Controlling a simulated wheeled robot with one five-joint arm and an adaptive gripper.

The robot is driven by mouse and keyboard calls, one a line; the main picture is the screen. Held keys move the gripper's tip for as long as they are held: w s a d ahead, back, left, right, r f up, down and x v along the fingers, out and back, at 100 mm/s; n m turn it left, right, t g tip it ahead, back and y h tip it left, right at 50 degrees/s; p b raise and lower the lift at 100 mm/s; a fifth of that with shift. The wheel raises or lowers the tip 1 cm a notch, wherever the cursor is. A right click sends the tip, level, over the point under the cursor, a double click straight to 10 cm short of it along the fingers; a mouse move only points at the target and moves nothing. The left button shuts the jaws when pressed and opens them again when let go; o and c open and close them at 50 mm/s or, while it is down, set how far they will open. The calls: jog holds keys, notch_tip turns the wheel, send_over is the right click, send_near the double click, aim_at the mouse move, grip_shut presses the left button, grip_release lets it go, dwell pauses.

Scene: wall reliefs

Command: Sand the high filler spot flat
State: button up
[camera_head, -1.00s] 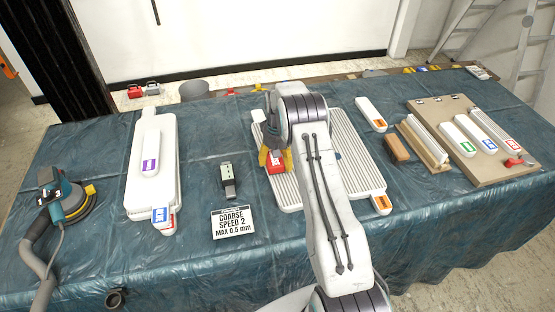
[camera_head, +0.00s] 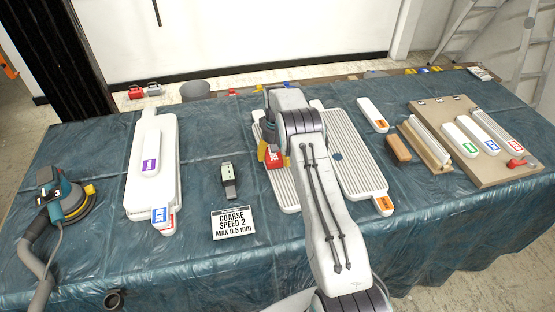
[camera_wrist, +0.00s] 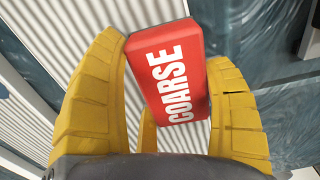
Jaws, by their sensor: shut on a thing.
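My gripper (camera_head: 272,157) is shut on a red block marked COARSE (camera_wrist: 168,72). In the wrist view its yellow fingers (camera_wrist: 160,105) stand on either side of the block, and the ribbed white surface lies behind it. In the head view the red block (camera_head: 274,160) is over the left part of the ribbed white panel (camera_head: 355,170). I cannot tell whether it touches the panel. A small round blue-grey spot (camera_head: 337,156) shows on the panel right of my arm; I cannot tell whether it is the filler. My arm hides the panel's middle.
A card (camera_head: 233,222) reads COARSE, SPEED 2, MAX 0.5 mm. A small dark device with a pale face (camera_head: 229,180) lies behind it. A sander (camera_head: 67,197) stands far left, beside a white panel stack (camera_head: 170,185). A brown block (camera_head: 398,148) and a board (camera_head: 450,175) are right.

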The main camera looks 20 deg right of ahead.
aim_at(282, 174)
jog(key=shift+w, duration=0.3)
jog(key=shift+s+a+f+b, duration=0.15)
jog(key=shift+s+b, duration=0.45)
jog(key=shift+s, duration=0.6)
jog(key=shift+s+a+f+b, duration=0.15)
jog(key=shift+s+b, duration=0.4)
jog(key=shift+s, duration=0.65)
jog(key=shift+s+a+b, duration=0.2)
jog(key=shift+s+b, duration=0.4)
jog(key=shift+s, duration=0.6)
jog(key=shift+w+d+r+p, duration=0.15)
jog(key=shift+w+p, duration=0.3)
jog(key=shift+w, duration=0.75)
jog(key=shift+w+d+r+p, duration=0.15)
jog(key=shift+w+p, duration=0.35)
jog(key=shift+w, duration=0.7)
jog(key=shift+w+d+p, duration=0.2)
jog(key=shift+w+p, duration=0.25)
jog(key=shift+w, duration=0.75)
jog(key=shift+s, duration=0.1)
